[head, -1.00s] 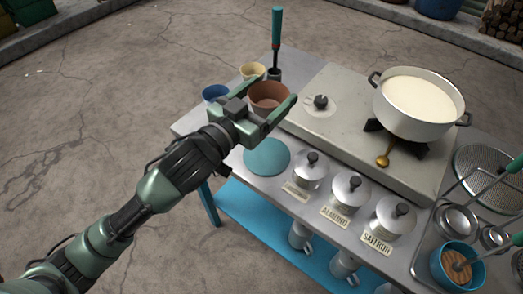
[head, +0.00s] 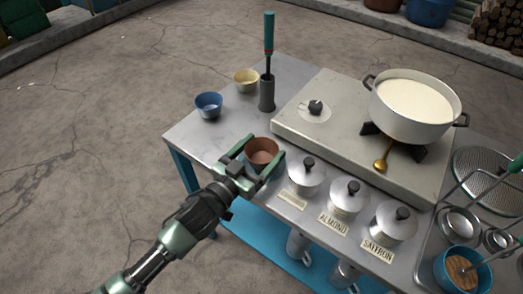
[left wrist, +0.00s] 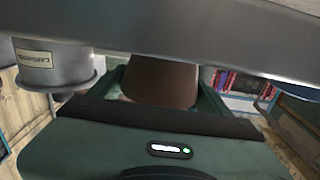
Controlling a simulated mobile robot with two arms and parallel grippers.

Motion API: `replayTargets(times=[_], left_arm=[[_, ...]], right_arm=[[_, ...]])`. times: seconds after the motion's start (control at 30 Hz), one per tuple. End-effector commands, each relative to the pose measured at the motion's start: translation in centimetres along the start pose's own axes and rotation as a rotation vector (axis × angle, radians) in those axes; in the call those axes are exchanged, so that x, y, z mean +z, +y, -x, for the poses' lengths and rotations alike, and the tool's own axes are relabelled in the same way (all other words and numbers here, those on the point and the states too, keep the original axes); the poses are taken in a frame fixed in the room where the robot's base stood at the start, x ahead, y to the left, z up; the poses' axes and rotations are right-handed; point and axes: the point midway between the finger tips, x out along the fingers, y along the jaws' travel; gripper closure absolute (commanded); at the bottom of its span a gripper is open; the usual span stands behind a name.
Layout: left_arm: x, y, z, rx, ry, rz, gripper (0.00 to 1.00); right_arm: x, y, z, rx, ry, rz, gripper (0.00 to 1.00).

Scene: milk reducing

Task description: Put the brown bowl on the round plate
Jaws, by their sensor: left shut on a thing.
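The brown bowl (head: 263,150) is between the fingers of my left gripper (head: 266,146), near the front left part of the metal table. The gripper is shut on it. The bowl also shows in the left wrist view (left wrist: 160,80), between the fingers. The round teal plate is hidden now behind the bowl and gripper; the bowl is over the plate's spot. I cannot tell whether the bowl touches the plate. My right gripper is not in view.
Lidded metal canisters (head: 306,172) stand just right of the bowl. A blue bowl (head: 209,105), a cream bowl (head: 246,80) and a tool holder (head: 267,95) stand behind. A stove (head: 300,125) carries a pot of milk (head: 416,108). The table's left corner is clear.

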Motion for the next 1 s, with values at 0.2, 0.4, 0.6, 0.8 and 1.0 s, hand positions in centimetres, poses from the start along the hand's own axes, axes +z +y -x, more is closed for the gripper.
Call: replayTargets(times=[0.2, 0.4, 0.6, 0.8, 1.0], left_arm=[[-0.1, 0.0, 0.0, 0.000, 0.002, 0.000, 0.67], [0.2, 0.0, 0.0, 0.000, 0.000, 0.000, 0.02], [0.2, 0.0, 0.0, 0.000, 0.000, 0.000, 0.00], [0.1, 0.0, 0.9, 0.000, -0.002, 0.001, 0.00], [0.2, 0.0, 4.9, 0.000, -0.004, 0.002, 0.00]], right_arm=[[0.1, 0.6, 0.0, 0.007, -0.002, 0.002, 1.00], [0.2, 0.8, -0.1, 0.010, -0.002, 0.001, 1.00], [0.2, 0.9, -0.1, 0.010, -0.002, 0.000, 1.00], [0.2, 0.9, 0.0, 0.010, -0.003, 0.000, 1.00], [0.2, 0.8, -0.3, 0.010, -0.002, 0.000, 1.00]])
